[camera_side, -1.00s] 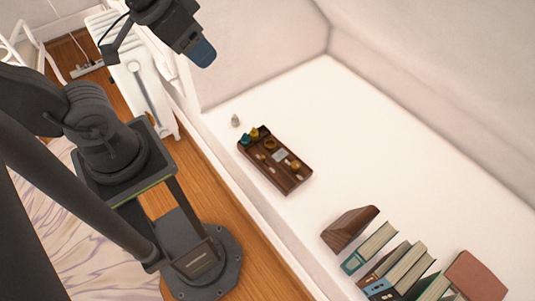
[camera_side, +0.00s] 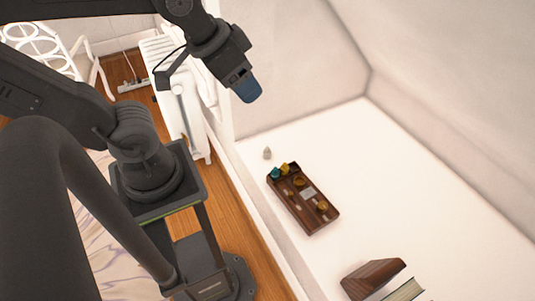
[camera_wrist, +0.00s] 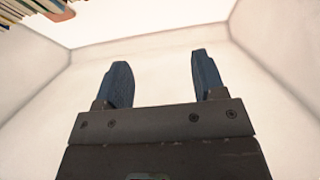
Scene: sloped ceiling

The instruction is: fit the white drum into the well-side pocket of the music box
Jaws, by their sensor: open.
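The music box (camera_side: 303,199) is a dark brown wooden tray on the white surface, right of my arm in the side view. It holds a teal piece (camera_side: 275,173) and a yellow piece (camera_side: 285,169) at its far end, and brass-coloured round parts (camera_side: 322,205) along it. A small pale piece (camera_side: 267,153), perhaps the white drum, stands on the surface just beyond the box's far end. My gripper (camera_side: 249,93) is above and away from both. In the wrist view my gripper (camera_wrist: 160,80) has two blue fingers apart with nothing between them.
A wooden bookend (camera_side: 372,278) and a book (camera_side: 405,291) stand at the lower right. Pale walls (camera_side: 300,60) rise behind the white surface. A white radiator (camera_side: 178,100) stands left of my gripper. The surface right of the box is clear.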

